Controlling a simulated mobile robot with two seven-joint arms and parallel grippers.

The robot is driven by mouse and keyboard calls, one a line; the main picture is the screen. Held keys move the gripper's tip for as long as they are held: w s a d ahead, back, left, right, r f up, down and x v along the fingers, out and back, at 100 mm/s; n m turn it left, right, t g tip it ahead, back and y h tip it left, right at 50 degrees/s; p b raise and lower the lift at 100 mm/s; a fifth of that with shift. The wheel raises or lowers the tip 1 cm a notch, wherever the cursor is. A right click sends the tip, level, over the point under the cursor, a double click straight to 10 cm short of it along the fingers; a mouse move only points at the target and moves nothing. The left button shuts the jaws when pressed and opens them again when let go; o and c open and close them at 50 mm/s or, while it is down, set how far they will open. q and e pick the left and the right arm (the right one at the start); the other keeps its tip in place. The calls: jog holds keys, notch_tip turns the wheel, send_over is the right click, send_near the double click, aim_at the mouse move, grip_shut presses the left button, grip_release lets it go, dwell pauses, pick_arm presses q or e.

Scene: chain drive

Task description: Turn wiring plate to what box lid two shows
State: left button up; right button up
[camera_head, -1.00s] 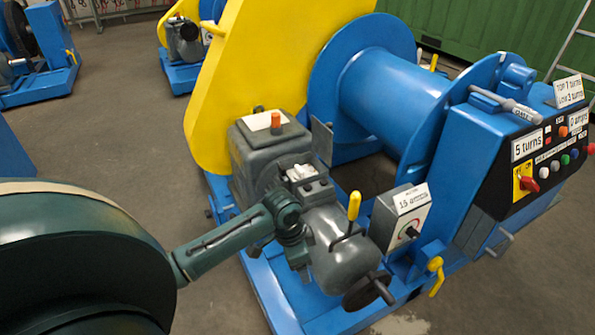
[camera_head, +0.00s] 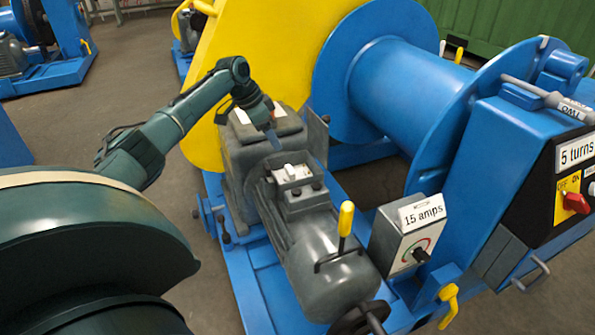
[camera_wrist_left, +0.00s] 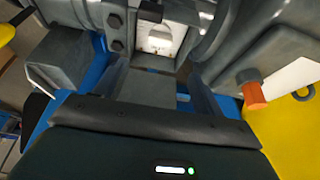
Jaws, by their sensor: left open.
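A small pale block (camera_head: 292,174), which may be the wiring plate, sits in the open terminal box on top of the grey motor (camera_head: 325,265). A pale part also shows between the fingers in the left wrist view (camera_wrist_left: 158,42). My left gripper (camera_head: 272,137) hangs above and just behind that box, pointing down. It is open with nothing between its fingers (camera_wrist_left: 160,85). I cannot tell which part is box lid two. A flat grey lid with a white top (camera_head: 243,116) lies on the gearbox behind, partly hidden by my gripper. My right gripper is out of view.
A grey control box marked "15 amps" (camera_head: 408,240) stands right of the motor. A yellow-handled lever (camera_head: 345,218) rises from the motor. The blue drum (camera_head: 400,95) and yellow guard (camera_head: 290,50) close off the back. An orange knob (camera_wrist_left: 252,92) shows beside my gripper.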

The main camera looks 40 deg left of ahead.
aim_at(290, 168)
pick_arm(q)
jog(key=b+x, duration=0.4)
jog(key=x, duration=0.8)
jog(key=shift+w+d+f, duration=0.1)
jog(key=shift+w+d+f+b, duration=0.1)
jog(key=shift+w+f+b, duration=0.1)
jog(key=shift+f+b, duration=0.2)
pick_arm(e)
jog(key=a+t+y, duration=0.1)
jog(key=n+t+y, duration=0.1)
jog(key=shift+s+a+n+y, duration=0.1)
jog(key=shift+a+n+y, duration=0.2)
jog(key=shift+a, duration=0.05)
pick_arm(q)
jog(key=shift+c, duration=0.4)
jog(key=c, duration=0.9)
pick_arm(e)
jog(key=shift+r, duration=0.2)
